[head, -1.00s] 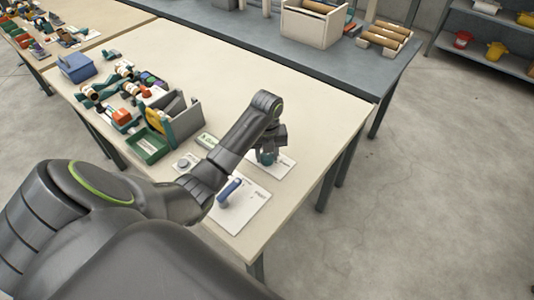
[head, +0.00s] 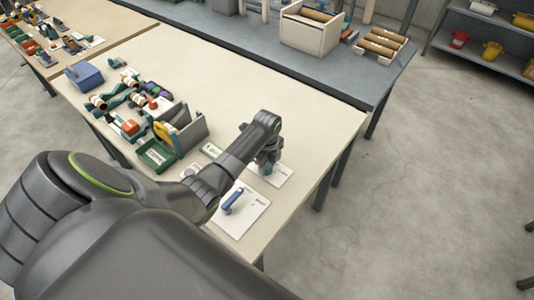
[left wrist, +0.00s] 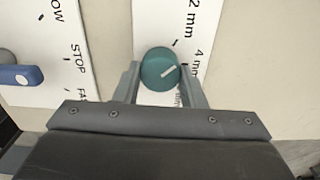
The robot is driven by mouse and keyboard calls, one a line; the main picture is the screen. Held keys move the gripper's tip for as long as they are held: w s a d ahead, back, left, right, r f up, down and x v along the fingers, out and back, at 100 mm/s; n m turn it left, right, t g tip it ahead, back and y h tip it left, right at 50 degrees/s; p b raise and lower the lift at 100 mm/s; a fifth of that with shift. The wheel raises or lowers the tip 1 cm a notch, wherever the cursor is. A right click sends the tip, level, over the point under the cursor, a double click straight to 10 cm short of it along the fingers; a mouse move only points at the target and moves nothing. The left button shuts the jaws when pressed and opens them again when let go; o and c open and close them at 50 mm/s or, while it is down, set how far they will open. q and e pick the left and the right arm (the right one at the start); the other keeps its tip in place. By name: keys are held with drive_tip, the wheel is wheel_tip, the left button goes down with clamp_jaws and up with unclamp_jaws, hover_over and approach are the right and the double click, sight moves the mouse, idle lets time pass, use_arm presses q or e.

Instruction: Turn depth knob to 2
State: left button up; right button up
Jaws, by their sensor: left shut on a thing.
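My left gripper (left wrist: 160,80) is shut on the knob, one finger on each side. In the head view the left gripper (head: 267,160) comes down over the knob (head: 267,169) from above and hides part of it. My right gripper is not in view.
A card with a blue lever (head: 232,200) lies beside the knob card, marked "STOP" in the wrist view. A green tray (head: 157,155), a grey stand and several spools are farther left.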

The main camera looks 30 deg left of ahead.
sight(267, 166)
use_arm(q)
drive_tip(key=shift+w+a+r+n+p, duration=0.1)
drive_tip(key=shift+n+p, duration=0.4)
drive_tip(key=shift+n, duration=0.3)
drive_tip(key=shift+r+n+p, duration=0.1)
drive_tip(key=shift+n+p, duration=0.4)
drive_tip(key=shift+n, duration=0.3)
drive_tip(key=shift+f, duration=0.1)
drive_tip(key=o, duration=1)
wheel_tip(267, 166, up, 17)
drive_tip(key=shift+r, duration=0.2)
drive_tip(key=shift+f, duration=0.1)
